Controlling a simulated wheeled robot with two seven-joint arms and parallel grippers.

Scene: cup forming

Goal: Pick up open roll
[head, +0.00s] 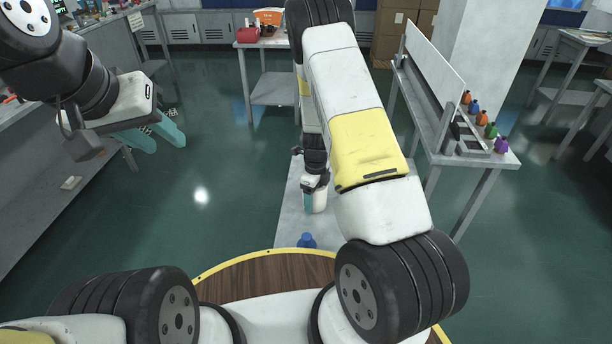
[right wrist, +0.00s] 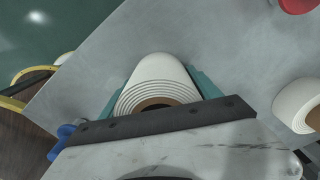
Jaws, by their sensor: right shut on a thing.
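The open roll, white with layered edges and a brown core, shows in the right wrist view (right wrist: 158,72). My right gripper (right wrist: 160,88) is shut on it, with one teal finger on each side. In the head view the roll (head: 320,202) appears small, partly hidden by my right gripper (head: 314,192), over the low grey table (head: 293,220). I cannot tell whether the roll touches the tabletop. My left gripper (head: 166,138) is open and empty, its teal fingers apart, over the floor at the left.
A second roll (right wrist: 301,106) lies to the right in the right wrist view. A red object (right wrist: 298,4) is at the top right. A blue bottle (head: 307,240) stands at the near end of the table. A side bench (head: 470,152) with coloured bottles stands at the right.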

